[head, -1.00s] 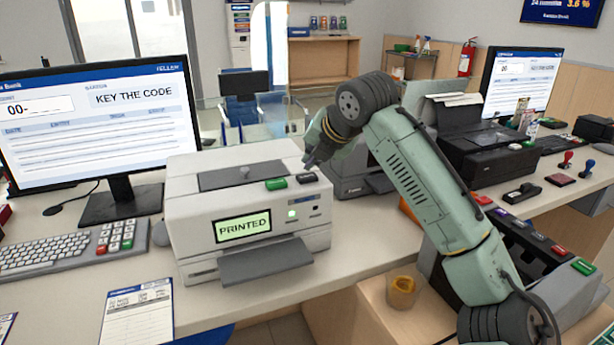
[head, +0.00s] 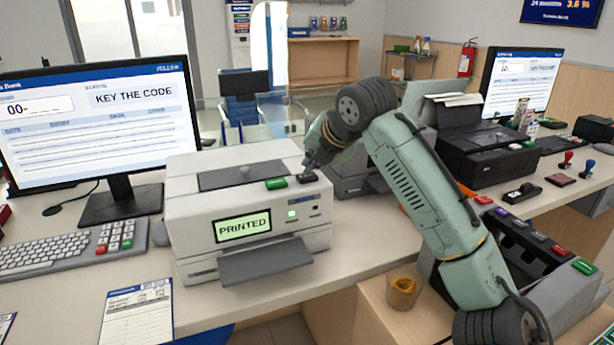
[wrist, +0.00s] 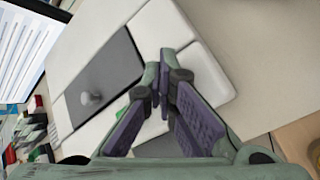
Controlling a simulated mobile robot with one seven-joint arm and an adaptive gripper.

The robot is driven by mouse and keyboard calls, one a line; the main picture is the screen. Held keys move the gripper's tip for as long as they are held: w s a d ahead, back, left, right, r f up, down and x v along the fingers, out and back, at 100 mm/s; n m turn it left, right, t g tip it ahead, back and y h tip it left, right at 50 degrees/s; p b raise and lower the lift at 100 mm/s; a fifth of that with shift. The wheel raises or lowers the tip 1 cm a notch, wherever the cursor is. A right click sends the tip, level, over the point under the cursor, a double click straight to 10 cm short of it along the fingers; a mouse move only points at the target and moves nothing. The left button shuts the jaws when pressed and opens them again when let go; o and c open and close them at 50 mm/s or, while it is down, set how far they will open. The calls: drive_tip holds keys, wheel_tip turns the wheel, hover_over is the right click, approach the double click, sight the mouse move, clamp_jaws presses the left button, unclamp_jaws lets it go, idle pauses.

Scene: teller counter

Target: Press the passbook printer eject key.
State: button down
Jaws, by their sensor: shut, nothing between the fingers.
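The passbook printer (head: 190,215) is a pale grey box on the counter, and its display (head: 243,228) reads PRINTED. A green key (head: 276,184) and a dark key (head: 307,177) sit side by side on its top front edge; I cannot read their labels. My gripper (head: 309,166) is shut and empty, its tips just above and behind the dark key. I cannot tell whether they touch it.
A monitor (head: 100,95) and a keyboard (head: 45,256) stand left of the printer. Another grey machine (head: 345,183) stands close behind my gripper. A unit with coloured keys (head: 530,234) lies to the right, beside a small amber cup (head: 403,290).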

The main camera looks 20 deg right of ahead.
sight(310, 175)
drive_tip(key=shift+f, duration=0.45)
idle(0.6)
drive_tip(key=shift+r+p, duration=0.6)
drive_tip(key=shift+r, duration=0.3)
wheel_tip(310, 175, up, 5)
drive_tip(key=p, duration=0.4)
idle(0.6)
